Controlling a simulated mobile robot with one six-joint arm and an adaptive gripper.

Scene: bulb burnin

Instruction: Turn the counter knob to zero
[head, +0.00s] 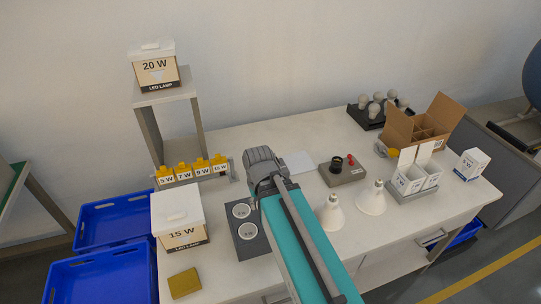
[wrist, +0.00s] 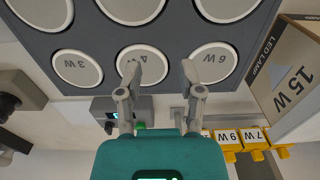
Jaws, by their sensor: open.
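My gripper (head: 264,166) is above the middle of the workbench in the head view, its fingertips hard to make out there. In the wrist view my gripper (wrist: 160,76) is open, with nothing between its two fingers. A small grey box (wrist: 122,104) with a green-lit spot shows beyond the left finger, partly covered by it. It may be the counter, but its knob and reading cannot be made out. In the head view that spot is hidden behind my gripper. A grey box with a black round fitting and a red button (head: 344,172) stands to the right, apart from my gripper.
A dark tray with round labelled wells (wrist: 92,70) lies close to my fingers. A 15 W lamp box (head: 181,222) stands to the left, yellow labelled holders (head: 190,173) behind it. Two reflector bulbs (head: 371,199) and an open carton (head: 424,124) stand to the right.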

